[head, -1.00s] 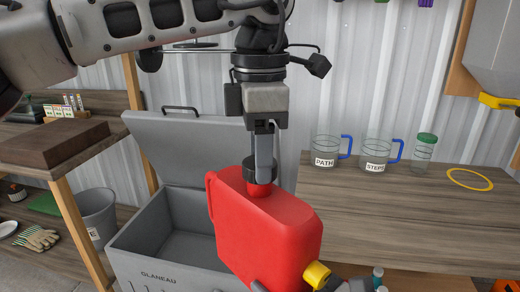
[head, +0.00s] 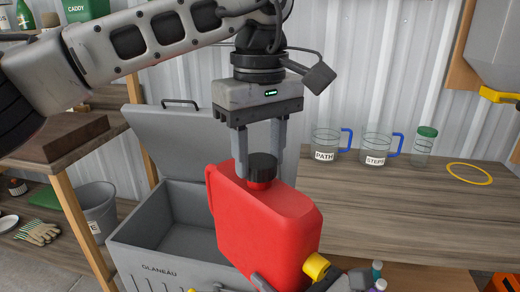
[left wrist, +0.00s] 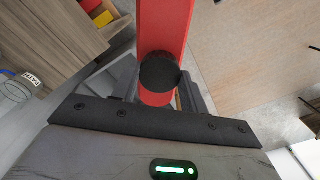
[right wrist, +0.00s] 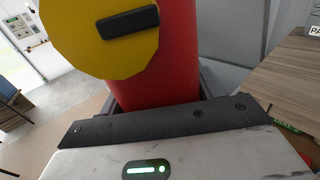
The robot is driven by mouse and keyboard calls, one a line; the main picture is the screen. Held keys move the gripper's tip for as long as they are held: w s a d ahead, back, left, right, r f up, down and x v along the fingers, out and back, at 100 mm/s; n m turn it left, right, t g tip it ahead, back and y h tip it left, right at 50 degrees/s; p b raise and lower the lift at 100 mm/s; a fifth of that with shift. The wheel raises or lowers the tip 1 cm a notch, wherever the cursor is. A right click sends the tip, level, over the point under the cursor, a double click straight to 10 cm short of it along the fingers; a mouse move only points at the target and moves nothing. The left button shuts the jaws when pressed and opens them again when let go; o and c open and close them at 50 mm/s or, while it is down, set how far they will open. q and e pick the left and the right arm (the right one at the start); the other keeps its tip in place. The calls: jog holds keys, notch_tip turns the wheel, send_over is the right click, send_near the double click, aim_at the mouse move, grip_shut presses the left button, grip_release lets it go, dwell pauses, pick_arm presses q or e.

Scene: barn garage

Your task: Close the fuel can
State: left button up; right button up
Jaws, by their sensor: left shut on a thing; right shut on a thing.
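The red fuel can (head: 262,225) is upright in front of the grey chest, with a black cap (head: 262,167) on the red neck at its top. My left gripper (head: 260,172) points down from above, one finger on each side of the cap, and is shut on it. The left wrist view shows the cap (left wrist: 160,72) between the fingers. My right gripper is shut on the can's red body, which fills the right wrist view (right wrist: 160,85); in the head view it is mostly hidden at the bottom edge. A yellow round part (head: 316,266) sticks out low on the can.
An open grey chest (head: 165,262) stands behind and left of the can. On the wooden bench (head: 400,210) to the right are two labelled glass mugs (head: 325,146), a green-lidded jar (head: 424,141) and a yellow ring (head: 469,174). A grey bucket (head: 97,208) is at left.

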pick_arm(q)
jog(key=m, duration=1.2)
jog(key=shift+m, duration=0.3)
jog(key=m, duration=0.3)
jog(key=shift+m, duration=0.3)
jog(key=shift+a, duration=0.1)
jog(key=o, duration=0.9)
jog(key=shift+o, duration=0.2)
